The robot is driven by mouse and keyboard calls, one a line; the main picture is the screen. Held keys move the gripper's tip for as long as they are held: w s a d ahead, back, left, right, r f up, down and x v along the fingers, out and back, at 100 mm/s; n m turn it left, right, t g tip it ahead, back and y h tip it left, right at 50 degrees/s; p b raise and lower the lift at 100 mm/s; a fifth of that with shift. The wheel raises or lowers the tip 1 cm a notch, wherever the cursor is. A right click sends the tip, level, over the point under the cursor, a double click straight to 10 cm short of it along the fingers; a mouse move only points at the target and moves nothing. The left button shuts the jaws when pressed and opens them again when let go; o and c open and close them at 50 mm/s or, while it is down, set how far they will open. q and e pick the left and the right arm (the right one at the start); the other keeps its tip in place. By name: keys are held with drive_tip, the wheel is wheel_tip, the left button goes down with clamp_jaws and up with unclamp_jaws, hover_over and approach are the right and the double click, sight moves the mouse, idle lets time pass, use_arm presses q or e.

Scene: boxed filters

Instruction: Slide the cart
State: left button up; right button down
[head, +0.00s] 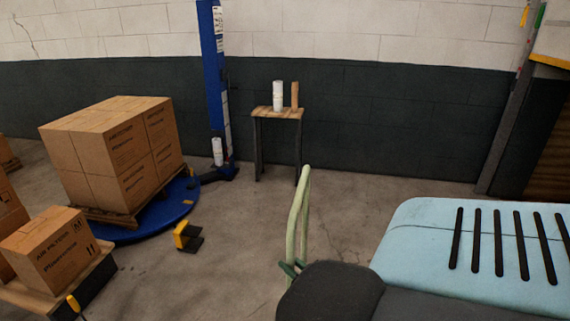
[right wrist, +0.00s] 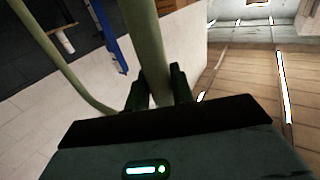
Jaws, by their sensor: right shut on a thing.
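The cart shows only as its pale green tubular handle (head: 304,195), which rises upright near the middle of the head view. The rest of the cart is out of view or hidden behind my arm. My right gripper (head: 291,267) is at the lower part of this handle. In the right wrist view, its two dark fingers (right wrist: 159,88) stand on either side of the green tube (right wrist: 147,40) and are shut on it. A second stretch of the tube curves down at the left of that view. My left gripper is not in view.
Stacked cartons (head: 110,150) stand on a pallet over a blue round turntable (head: 180,207), beside a blue post (head: 214,70). A small table (head: 265,112) with two rolls is against the wall. Another carton (head: 45,250) is lower left. Floor between is mostly clear, with a yellow-black object (head: 187,236).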

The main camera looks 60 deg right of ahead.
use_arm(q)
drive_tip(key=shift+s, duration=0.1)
use_arm(e)
drive_tip(key=shift+s+d+f, duration=0.1)
drive_tip(key=shift+s, duration=0.3)
drive_tip(key=c, duration=1.3)
unclamp_jaws()
drive_tip(key=shift+o, duration=0.2)
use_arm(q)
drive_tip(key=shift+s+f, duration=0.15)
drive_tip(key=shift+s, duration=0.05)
use_arm(e)
drive_tip(key=s+a, duration=0.1)
drive_tip(key=s, duration=0.6)
drive_tip(key=shift+s+a, duration=0.25)
drive_tip(key=shift+s, duration=0.1)
